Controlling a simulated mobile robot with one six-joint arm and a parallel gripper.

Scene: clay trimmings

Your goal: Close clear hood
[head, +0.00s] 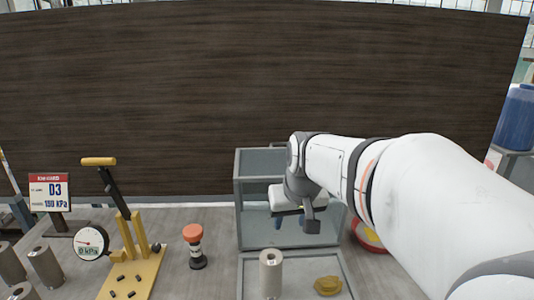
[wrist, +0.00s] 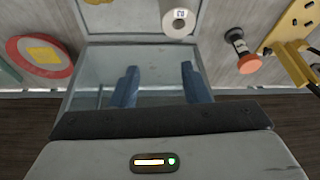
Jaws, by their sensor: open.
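The clear hood (head: 238,200) is a box of glassy panels in a grey frame. It stands raised at the back edge of a shallow grey tray (head: 243,280); the wrist view also shows the hood (wrist: 75,85) and tray (wrist: 120,38). My gripper (head: 290,222) is at the hood, pointing down, with its two blue fingers apart and nothing between them. In the wrist view, the fingers (wrist: 159,85) overlap the hood's clear panel. I cannot tell whether they touch it. My arm hides part of the hood's right side and top.
On the tray are a metal cylinder (head: 270,275) and a yellow clay lump (head: 327,285). A red-topped black tool (head: 194,247) and a yellow lever press (head: 132,265) stand left. A red-rimmed round dish (head: 366,238) lies right. A dark panel (head: 200,80) rises behind.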

